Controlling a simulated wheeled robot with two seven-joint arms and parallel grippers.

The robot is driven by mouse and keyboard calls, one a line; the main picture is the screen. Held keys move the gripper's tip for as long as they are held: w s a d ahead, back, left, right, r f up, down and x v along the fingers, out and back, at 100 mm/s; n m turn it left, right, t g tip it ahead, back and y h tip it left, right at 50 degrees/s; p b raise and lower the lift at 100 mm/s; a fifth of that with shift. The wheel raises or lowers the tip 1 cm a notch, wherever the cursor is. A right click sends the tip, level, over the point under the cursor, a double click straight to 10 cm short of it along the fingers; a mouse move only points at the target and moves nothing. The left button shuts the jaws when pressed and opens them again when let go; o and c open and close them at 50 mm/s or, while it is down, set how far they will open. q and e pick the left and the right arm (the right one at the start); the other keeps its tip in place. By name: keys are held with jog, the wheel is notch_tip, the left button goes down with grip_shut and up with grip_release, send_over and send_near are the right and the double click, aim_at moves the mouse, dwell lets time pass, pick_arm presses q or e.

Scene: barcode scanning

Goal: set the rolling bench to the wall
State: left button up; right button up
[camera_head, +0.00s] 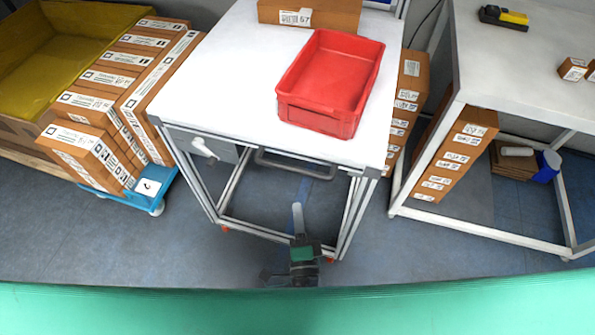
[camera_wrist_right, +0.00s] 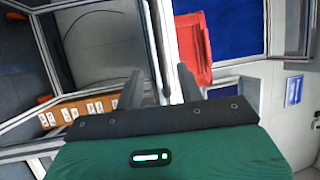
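The rolling bench (camera_head: 226,65) has a white top on a pale metal frame, with orange feet or casters near the floor. A grey bar handle (camera_head: 262,158) runs along its near edge. An open red bin (camera_head: 330,85) and a brown box (camera_head: 325,12) stand on top. My right gripper (camera_head: 297,210) is in front of the bench, below the handle in the picture and apart from it. In the right wrist view its two dark fingers (camera_wrist_right: 161,88) stand apart with nothing between them. My left gripper is not in view.
A blue cart (camera_head: 168,183) with stacked brown boxes (camera_head: 115,80) stands left of the bench. Right is a white table (camera_head: 500,75) with a black-and-yellow device (camera_head: 503,17) on it. More boxes (camera_head: 455,155) stand between. Blue-grey floor in front of the bench is clear.

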aim_at(293, 168)
jog(key=shift+p+x, duration=1.55)
jog(key=shift+x, duration=4.6)
grip_shut()
